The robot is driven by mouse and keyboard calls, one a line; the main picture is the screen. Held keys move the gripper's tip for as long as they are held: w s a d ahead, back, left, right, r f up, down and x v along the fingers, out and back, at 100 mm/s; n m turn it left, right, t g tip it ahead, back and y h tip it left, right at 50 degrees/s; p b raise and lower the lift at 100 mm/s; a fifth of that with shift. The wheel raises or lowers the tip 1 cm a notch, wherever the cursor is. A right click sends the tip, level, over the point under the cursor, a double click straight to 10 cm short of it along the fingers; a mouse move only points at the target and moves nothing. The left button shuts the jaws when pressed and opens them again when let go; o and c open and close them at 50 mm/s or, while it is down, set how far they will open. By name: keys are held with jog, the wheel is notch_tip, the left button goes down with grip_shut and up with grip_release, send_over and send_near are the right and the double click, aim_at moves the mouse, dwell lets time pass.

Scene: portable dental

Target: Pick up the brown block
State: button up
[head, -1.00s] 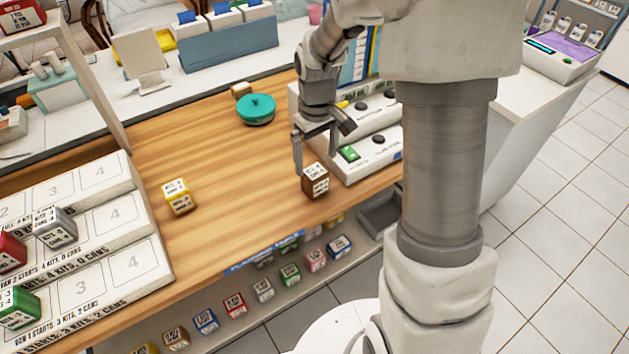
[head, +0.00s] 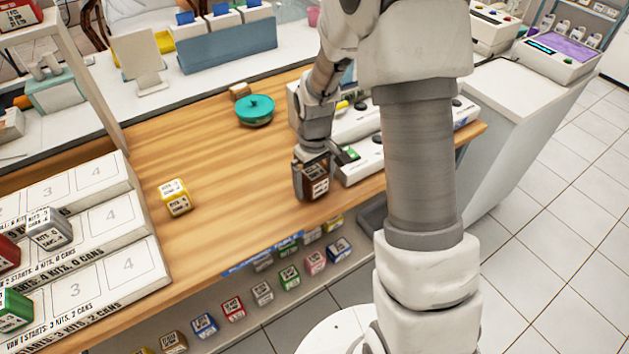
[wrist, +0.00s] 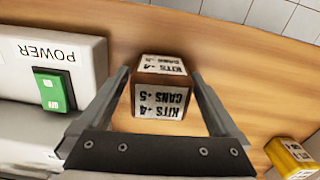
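The brown block (head: 317,184), with white printed labels on its faces, stands on the wooden counter near its front edge. My gripper (head: 314,178) is down at the block, with its fingers on either side. In the wrist view the block (wrist: 160,97) sits between the two fingers of my gripper (wrist: 161,76). The fingers look open, and the block appears to rest on the counter.
A white power box with a green switch (wrist: 52,90) stands close to the left finger in the wrist view. A yellow block (head: 175,197) and a teal round container (head: 256,110) are on the counter (head: 225,170). White numbered trays (head: 105,285) stand at left.

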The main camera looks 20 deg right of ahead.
aim_at(315, 172)
jog(key=c, duration=1.3)
jog(key=shift+r, duration=0.15)
notch_tip(315, 172, up, 5)
jog(key=shift+s+f+p, duration=0.1)
jog(key=shift+f+p, duration=0.1)
jog(key=shift+p, duration=0.3)
jog(key=s+d+r, duration=0.1)
jog(key=s+r, duration=0.1)
jog(key=s, duration=0.1)
jog(key=s+d+r, duration=0.1)
jog(key=s+r, duration=0.1)
jog(key=s, duration=0.2)
jog(key=s+d+r+p, duration=0.1)
jog(key=s+r, duration=0.1)
jog(key=s, duration=0.2)
jog(key=shift+r, duration=0.1)
